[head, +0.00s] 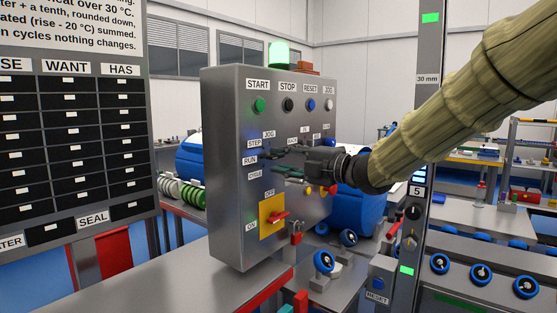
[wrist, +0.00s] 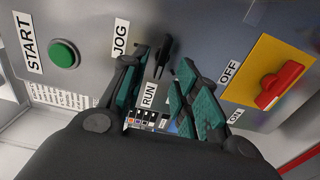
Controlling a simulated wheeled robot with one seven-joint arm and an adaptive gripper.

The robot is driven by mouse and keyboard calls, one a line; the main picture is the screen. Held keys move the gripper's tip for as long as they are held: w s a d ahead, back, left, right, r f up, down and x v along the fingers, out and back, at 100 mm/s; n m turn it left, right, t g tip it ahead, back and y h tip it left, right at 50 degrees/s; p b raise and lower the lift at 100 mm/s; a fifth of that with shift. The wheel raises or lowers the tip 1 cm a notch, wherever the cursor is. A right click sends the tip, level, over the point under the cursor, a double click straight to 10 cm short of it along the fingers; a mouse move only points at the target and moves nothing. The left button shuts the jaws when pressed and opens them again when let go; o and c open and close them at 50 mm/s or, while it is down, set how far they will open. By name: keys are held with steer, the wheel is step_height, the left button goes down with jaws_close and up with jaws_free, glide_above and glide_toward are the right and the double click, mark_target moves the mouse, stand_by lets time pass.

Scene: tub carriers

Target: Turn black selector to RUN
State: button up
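The black selector (wrist: 162,56) shows in the wrist view on the grey panel, between the fingers of my gripper (wrist: 162,88). Its long handle lies roughly along the line to the RUN label (wrist: 149,95), narrow end nearest that label. I cannot tell if it is fully at RUN. The JOG label (wrist: 121,37) is to its left. The teal-padded fingers are apart, one each side of the handle, with visible gaps. In the head view my gripper (head: 276,161) is at the panel face and hides the selector; the RUN label (head: 249,160) shows beside it.
The control box (head: 225,180) has a row of buttons above, including the green START button (head: 259,105). A red switch on a yellow plate (head: 272,216) and a red padlock (head: 296,232) are below my gripper. A post (head: 428,100) stands right, near my arm.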

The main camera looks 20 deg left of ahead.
steer(key=v, duration=0.9)
steer(key=shift+d, duration=0.25)
steer(key=shift+s+r, duration=0.1)
